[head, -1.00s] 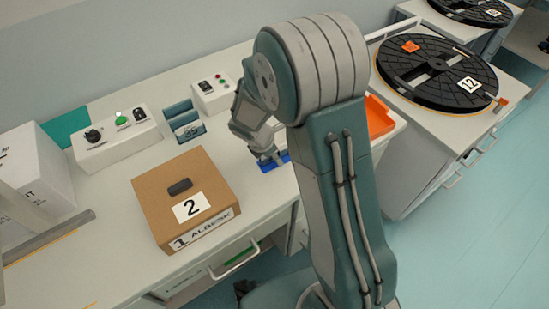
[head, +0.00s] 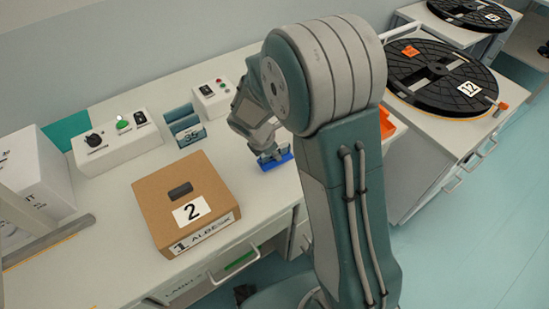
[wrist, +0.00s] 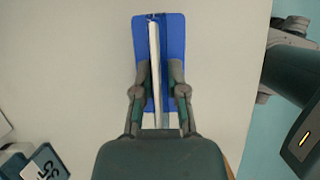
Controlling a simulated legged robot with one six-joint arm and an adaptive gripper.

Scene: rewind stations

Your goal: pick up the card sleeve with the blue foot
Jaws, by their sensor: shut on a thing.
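The card sleeve is a thin pale upright plate (wrist: 154,60) standing on a blue foot (wrist: 172,32) in the wrist view. In the head view the blue foot (head: 281,161) shows at the front part of the bench, partly hidden by my gripper (head: 268,154). In the wrist view my gripper (wrist: 160,72) has one finger on each side of the plate, above the foot, and is shut on the sleeve. The foot appears to be at bench height; I cannot tell whether it touches the bench.
A brown box (head: 165,215) marked 2 stands left of my gripper on the bench (head: 110,255). A teal holder (head: 186,126) and control boxes (head: 118,143) stand behind. An orange tray (head: 388,124) is partly hidden by my arm. A black reel (head: 440,75) lies right.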

